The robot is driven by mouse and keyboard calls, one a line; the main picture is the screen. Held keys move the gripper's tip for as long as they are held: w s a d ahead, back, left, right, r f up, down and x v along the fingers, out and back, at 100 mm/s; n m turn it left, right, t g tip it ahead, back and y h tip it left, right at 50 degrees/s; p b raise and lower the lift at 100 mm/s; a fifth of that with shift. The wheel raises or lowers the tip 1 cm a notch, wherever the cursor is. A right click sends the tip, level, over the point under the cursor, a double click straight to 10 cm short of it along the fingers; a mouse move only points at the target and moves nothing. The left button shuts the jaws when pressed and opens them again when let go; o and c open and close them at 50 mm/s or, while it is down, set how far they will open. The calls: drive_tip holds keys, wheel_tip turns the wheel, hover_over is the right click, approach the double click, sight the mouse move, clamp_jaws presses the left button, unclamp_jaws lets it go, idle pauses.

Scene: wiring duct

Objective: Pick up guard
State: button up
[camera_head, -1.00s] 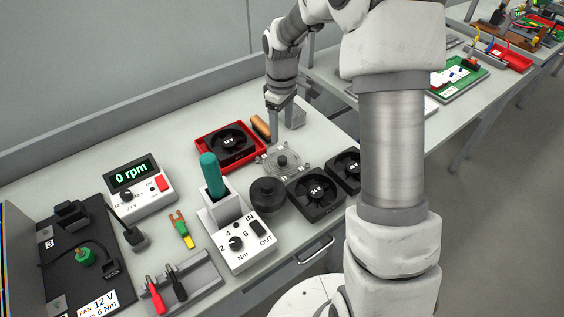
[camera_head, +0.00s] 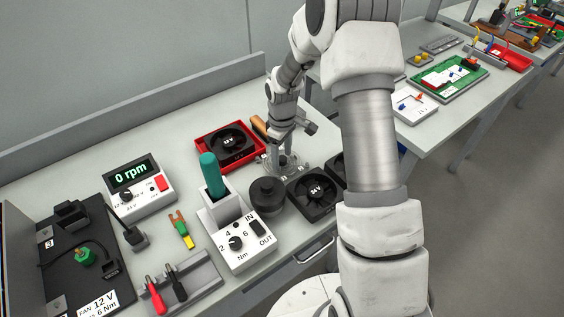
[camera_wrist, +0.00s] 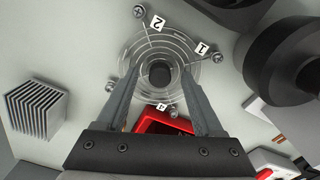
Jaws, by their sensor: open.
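The guard (camera_wrist: 160,48) is a clear ringed disc with a dark central knob, corner screws and small number labels. It lies flat on the bench in the wrist view. In the head view the guard (camera_head: 268,166) is partly covered by my gripper (camera_head: 283,157). My gripper (camera_wrist: 160,72) is open, with one finger on each side of the dark knob in the wrist view. The fingertips overlap the rings there. I cannot tell whether they touch the guard.
A red tray (camera_head: 203,148) holding a black fan (camera_head: 230,141) is close to the guard. A dark round part (camera_head: 267,194) and another black fan (camera_head: 314,191) stand in front. A finned heat sink (camera_wrist: 32,107) sits left in the wrist view. A torque unit (camera_head: 237,243) stands nearer.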

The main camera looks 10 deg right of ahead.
clamp_jaws()
drive_tip(key=shift+r, duration=0.1)
idle(0.4)
